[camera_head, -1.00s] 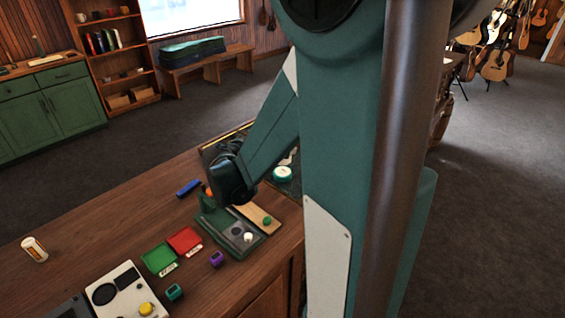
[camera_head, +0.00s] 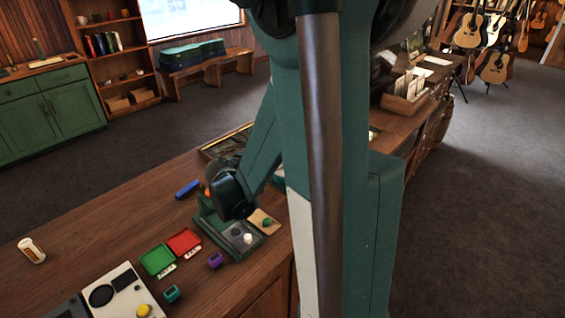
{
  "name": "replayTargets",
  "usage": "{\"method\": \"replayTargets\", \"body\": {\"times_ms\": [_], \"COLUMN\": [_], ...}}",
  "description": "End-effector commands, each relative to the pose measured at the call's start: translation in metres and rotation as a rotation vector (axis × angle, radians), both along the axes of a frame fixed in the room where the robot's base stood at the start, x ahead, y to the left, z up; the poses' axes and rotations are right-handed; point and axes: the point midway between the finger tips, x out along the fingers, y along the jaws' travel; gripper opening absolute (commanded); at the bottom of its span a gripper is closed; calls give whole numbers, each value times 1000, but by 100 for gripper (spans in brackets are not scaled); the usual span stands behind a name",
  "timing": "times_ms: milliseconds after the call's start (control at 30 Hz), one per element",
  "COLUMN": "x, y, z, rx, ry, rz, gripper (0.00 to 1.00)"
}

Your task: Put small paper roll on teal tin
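My gripper (camera_head: 232,194) is a dark shape over the counter, above the back of a dark green tray-like stand. Its fingertips are hidden, so I cannot tell whether it holds anything. A small white round piece (camera_head: 248,239) sits on the green stand, in front of my gripper; I cannot tell whether it is the small paper roll. The teal tin cannot be made out now; my arm covers the spot to the right where a teal, white-topped round thing showed earlier.
The green stand (camera_head: 235,246) and a tan board (camera_head: 268,226) with a green knob lie by the gripper. Red (camera_head: 184,241) and green (camera_head: 157,260) trays, a blue block (camera_head: 187,189), a purple piece (camera_head: 215,260) and a labelled white cylinder (camera_head: 32,250) are on the counter. The left counter has free room.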

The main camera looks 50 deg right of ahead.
Motion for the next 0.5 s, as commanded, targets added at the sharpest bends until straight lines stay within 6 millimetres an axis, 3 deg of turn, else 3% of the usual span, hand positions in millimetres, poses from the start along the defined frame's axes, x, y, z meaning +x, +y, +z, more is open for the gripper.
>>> {"method": "replayTargets", "body": {"times_ms": [467,500], "x": [0,0], "y": [0,0], "z": [-5,-6], "rx": [0,0], "ry": [0,0], "rz": [0,0], "gripper": [22,38]}}
